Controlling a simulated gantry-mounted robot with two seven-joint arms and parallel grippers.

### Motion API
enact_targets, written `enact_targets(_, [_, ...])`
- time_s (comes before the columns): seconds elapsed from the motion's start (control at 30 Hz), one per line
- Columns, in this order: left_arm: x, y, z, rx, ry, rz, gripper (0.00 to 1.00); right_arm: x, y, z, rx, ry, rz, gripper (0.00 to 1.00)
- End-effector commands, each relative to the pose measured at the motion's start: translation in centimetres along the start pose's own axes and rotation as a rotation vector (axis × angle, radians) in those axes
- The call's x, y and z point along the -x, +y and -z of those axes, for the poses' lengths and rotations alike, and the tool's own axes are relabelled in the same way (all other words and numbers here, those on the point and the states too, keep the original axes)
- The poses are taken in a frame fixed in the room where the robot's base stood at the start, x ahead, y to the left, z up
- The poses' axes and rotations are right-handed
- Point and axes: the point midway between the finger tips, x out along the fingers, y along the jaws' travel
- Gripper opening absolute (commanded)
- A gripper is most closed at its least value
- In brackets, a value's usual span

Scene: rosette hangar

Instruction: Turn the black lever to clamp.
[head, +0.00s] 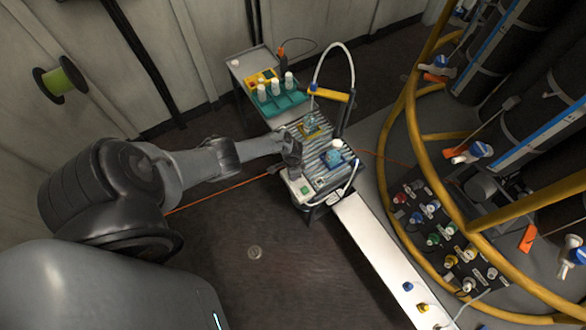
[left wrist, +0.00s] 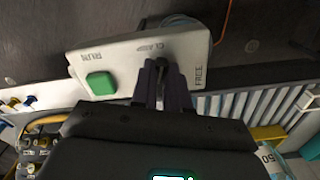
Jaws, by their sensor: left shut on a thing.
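The white control box (left wrist: 120,58) has a green button (left wrist: 100,83) beside the word RUN, and the words CLAMP and FREE on its face. My left gripper (left wrist: 163,72) is shut on the black lever (left wrist: 161,66), between the button and the FREE mark, with CLAMP just beyond the fingertips. Most of the lever is hidden between the dark fingers, so its exact angle is hard to tell. In the head view the left gripper (head: 292,165) points down at the box (head: 298,192) at the front of the ribbed bench. My right gripper is not in view.
The ribbed bench top (head: 322,150) holds a blue-and-clear part (head: 334,156) behind the box. A yellow-handled hose arch (head: 330,94) rises behind. A teal rack (head: 280,102) with white bottles stands farther back. Yellow rails (head: 412,130) and a valve panel (head: 440,235) are to the right.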

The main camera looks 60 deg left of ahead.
Motion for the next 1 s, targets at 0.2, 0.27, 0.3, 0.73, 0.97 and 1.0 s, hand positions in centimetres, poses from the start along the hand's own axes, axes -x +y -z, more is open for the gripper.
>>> enact_targets(0.2, [0.2,0.5,0.2,0.168,0.001,-0.003,0.0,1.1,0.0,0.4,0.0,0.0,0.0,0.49])
enact_targets(0.27, [0.2,0.6,0.2,0.204,0.001,-0.003,0.0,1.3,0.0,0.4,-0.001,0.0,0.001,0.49])
enact_targets(0.3, [0.2,0.6,0.2,0.226,0.002,-0.002,0.0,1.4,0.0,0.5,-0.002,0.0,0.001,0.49])
enact_targets(0.73, [0.1,0.8,0.2,0.345,0.001,-0.002,0.0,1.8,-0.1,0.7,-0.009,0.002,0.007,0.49])
enact_targets(0.97, [0.1,0.8,0.2,0.349,0.001,-0.001,0.0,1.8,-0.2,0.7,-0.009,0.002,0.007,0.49])
enact_targets(1.0, [0.1,0.8,0.2,0.349,0.001,-0.001,0.0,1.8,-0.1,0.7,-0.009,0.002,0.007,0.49])
